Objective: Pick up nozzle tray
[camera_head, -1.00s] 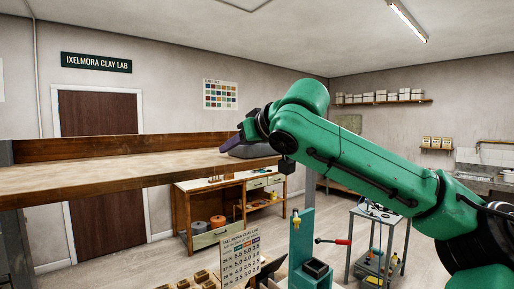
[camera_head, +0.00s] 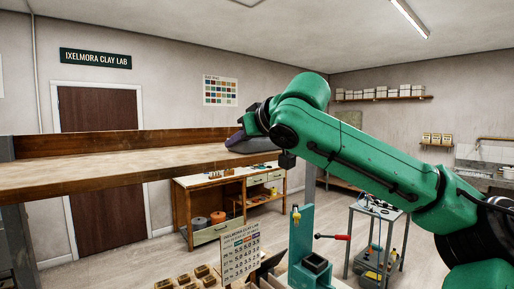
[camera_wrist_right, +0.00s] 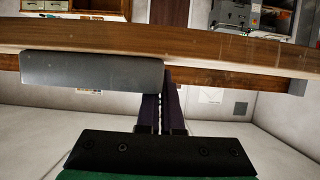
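A grey, flat-sided thing that looks like the nozzle tray (camera_head: 256,146) is by the right end of the high wooden shelf. Its grey face (camera_wrist_right: 90,72) is large in the right wrist view, in front of the shelf's wooden edge. My right gripper (camera_head: 238,138) is at this grey thing, its dark purple fingers partly hidden by it and by my wrist. In the right wrist view the fingers (camera_wrist_right: 165,85) are close together with a thin gap, at the right end of the grey face, which covers the left fingertip. They appear shut on its end wall. My left gripper is out of view.
The wooden shelf (camera_head: 110,168) runs in from the left at hand height, its top mostly bare. Below stand a green press (camera_head: 302,245), a printed card (camera_head: 240,252) and several small brown blocks (camera_head: 185,280). A metal cart (camera_head: 375,240) is at the right.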

